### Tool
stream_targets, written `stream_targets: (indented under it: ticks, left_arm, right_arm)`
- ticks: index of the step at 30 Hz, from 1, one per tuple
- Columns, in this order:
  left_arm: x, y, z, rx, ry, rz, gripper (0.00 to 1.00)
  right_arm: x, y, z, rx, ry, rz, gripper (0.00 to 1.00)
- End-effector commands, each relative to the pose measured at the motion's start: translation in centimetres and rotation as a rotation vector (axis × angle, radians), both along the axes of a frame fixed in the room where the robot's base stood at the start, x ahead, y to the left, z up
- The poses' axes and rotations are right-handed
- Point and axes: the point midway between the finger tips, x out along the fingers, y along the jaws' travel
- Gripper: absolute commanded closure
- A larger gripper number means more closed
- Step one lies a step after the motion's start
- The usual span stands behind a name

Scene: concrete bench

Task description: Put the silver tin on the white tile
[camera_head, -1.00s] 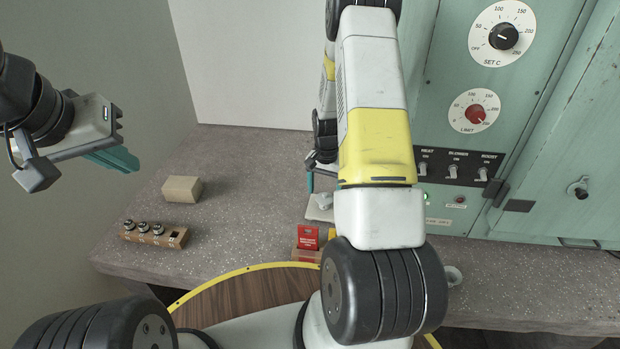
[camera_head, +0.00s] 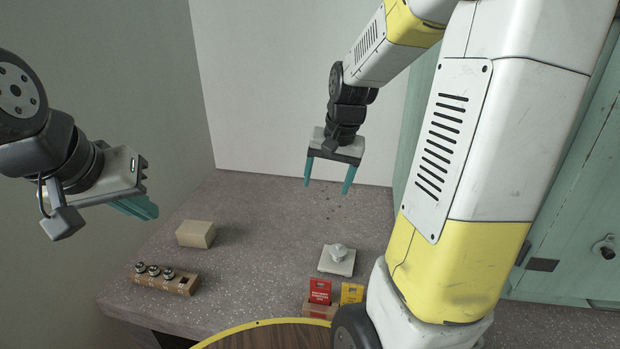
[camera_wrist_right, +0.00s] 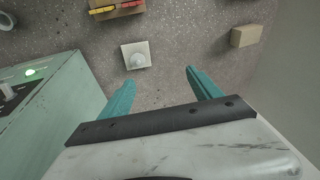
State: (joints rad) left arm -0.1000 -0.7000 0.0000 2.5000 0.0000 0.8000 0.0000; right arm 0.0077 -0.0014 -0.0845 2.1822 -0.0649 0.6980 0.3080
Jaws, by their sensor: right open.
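The white tile (camera_head: 326,267) lies flat on the bench. A small pale silvery piece, apparently the silver tin (camera_head: 338,251), rests on it. In the right wrist view the tile (camera_wrist_right: 127,48) has the tin (camera_wrist_right: 137,61) on it, roughly in the middle. My right gripper (camera_head: 327,186) is open and empty, raised above the bench and behind the tile, apart from the tin. Its teal fingers (camera_wrist_right: 160,78) stand wide apart in the wrist view. My left gripper (camera_head: 140,207) hangs at the far left, away from both; its fingers overlap from this side, so their gap is hidden.
A tan block (camera_head: 196,234) and a wooden holder with several metal pieces (camera_head: 165,280) are on the left. Red (camera_head: 320,291) and yellow (camera_head: 352,293) packets stand in front of the tile. A green cabinet (camera_head: 565,190) is at right. Bench between block and tile is clear.

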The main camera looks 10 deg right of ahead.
Motion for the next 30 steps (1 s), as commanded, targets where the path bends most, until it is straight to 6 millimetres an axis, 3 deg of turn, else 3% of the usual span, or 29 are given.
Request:
stream_targets:
  ticks: [1,6,13,18,30]
  left_arm:
    - [0.0,0.0,0.0,0.0,0.0,0.0,1.0]
    - [0.0,0.0,0.0,0.0,0.0,0.0,1.0]
    - [0.0,0.0,0.0,0.0,0.0,0.0,1.0]
    - [0.0,0.0,0.0,0.0,0.0,0.0,1.0]
    - [0.0,0.0,0.0,0.0,0.0,0.0,1.0]
  right_arm:
    - [-1.7,0.8,2.2,0.0,-0.046,0.041,0.27]
    - [-7.6,3.3,6.9,-0.014,-0.173,0.195,0.27]
    - [-13.9,5.3,9.3,-0.048,-0.302,0.349,0.27]
    - [-15.7,5.8,9.5,-0.062,-0.337,0.394,0.27]
    - [-15.8,5.8,9.5,-0.063,-0.34,0.397,0.27]
